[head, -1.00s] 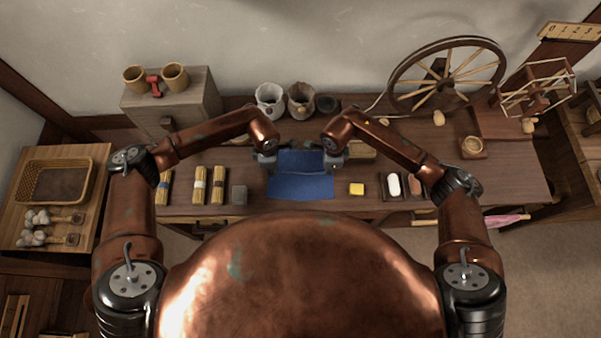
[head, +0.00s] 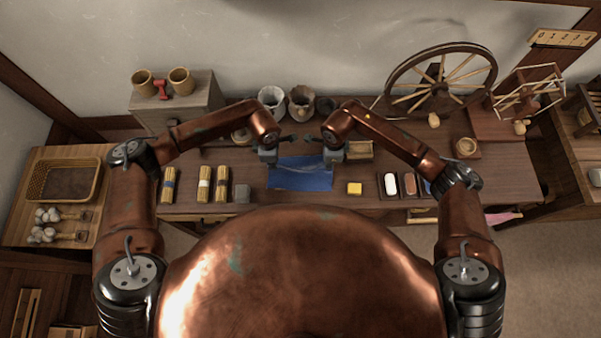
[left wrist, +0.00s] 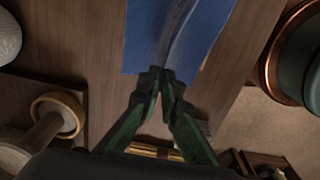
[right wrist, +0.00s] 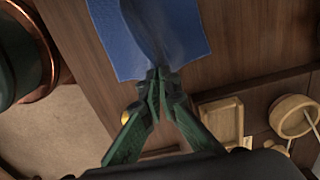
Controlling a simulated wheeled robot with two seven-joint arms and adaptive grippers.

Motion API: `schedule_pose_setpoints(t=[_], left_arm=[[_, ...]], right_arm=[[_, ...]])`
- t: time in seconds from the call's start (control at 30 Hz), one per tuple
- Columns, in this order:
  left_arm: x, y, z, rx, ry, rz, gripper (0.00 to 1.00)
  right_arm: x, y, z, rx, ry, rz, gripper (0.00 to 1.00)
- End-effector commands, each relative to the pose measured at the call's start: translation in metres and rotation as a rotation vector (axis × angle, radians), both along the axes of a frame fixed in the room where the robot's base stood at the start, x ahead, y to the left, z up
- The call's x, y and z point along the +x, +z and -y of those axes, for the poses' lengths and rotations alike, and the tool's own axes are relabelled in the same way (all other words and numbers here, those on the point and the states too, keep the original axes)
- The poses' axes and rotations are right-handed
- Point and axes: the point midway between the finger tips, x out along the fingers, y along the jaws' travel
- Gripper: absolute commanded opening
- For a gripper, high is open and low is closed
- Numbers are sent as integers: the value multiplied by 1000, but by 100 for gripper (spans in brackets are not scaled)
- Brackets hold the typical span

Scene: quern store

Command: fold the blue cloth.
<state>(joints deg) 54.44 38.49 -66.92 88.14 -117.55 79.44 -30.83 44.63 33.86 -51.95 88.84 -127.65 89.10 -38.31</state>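The blue cloth (head: 301,176) lies on the wooden workbench in the middle of the head view, with a darker crease along its back part. My left gripper (head: 270,158) is at its back left, and my right gripper (head: 332,157) is at its back right. In the left wrist view, my left gripper's fingertips (left wrist: 158,78) are together at the cloth's edge (left wrist: 200,35), where a raised ridge starts. In the right wrist view, my right gripper's fingertips (right wrist: 158,78) are also together on the cloth's edge (right wrist: 185,35). Both appear to pinch it.
A yellow block (head: 354,188) and a tray with a white piece (head: 391,184) lie right of the cloth. Pots (head: 301,103) and a spinning wheel (head: 441,80) stand behind.

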Motion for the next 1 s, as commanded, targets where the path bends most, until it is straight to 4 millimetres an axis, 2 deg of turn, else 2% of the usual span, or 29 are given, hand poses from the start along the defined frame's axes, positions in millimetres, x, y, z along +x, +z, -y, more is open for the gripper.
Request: schedule_pose_setpoints(t=[0.3,0.6,0.8,1.0], left_arm=[[2,46,-1,2,1,-17,0],[1,85,-1,2,0,-18,0],[1,99,-1,0,0,-18,0],[1,102,-2,1,0,-19,0]], right_arm=[[2,47,-1,0,0,-18,0],[1,85,-3,-1,0,-18,0],[1,100,-4,-1,0,-19,0],[1,103,-5,0,0,-20,0]])
